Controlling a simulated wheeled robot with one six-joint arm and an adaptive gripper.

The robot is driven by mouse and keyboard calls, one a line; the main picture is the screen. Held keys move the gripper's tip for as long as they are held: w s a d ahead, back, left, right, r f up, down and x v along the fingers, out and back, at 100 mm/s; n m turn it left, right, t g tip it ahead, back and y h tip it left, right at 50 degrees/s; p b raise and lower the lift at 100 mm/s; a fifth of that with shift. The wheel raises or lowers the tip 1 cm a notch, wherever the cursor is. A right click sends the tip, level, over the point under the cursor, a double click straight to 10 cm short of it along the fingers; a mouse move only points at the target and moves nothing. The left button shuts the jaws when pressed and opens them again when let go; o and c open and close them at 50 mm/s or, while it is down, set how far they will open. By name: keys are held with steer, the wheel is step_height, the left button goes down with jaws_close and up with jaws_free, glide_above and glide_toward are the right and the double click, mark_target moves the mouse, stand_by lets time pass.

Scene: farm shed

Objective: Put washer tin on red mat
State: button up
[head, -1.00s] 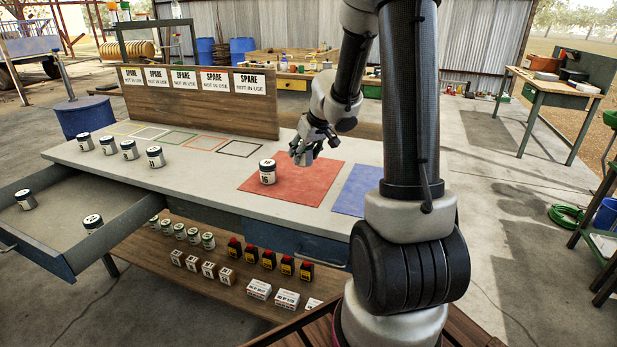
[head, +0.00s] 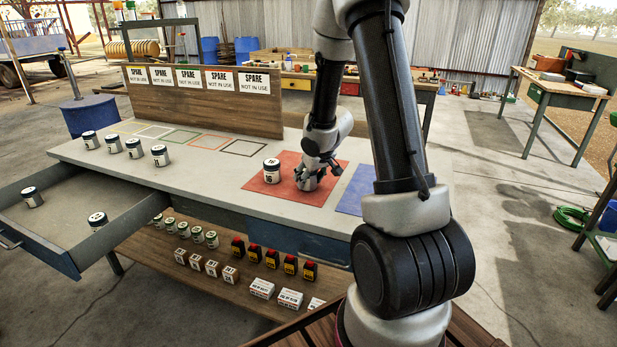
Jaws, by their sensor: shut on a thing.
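The red mat (head: 257,184) lies on the bench top. A white-labelled tin with a dark lid (head: 271,172) stands upright on its left part. My gripper (head: 309,184) is low over the right part of the mat, to the right of that tin and apart from it. It is shut on a small tin that its fingers almost wholly hide; I cannot read its label or tell whether it touches the mat. Similar tins (head: 133,148) stand at the bench's left end, and two more, one of them nearer (head: 97,220), are in the open drawer (head: 50,232).
A blue mat (head: 354,192) lies right of the red one, partly behind my arm. Coloured outlined squares (head: 180,137) line the back, before a board with "SPARE" signs (head: 205,90). The lower shelf (head: 190,285) holds small jars and boxes. Bare bench lies left of the red mat.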

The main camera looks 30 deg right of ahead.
steer(key=shift+f, duration=0.15)
steer(key=o, duration=1.1)
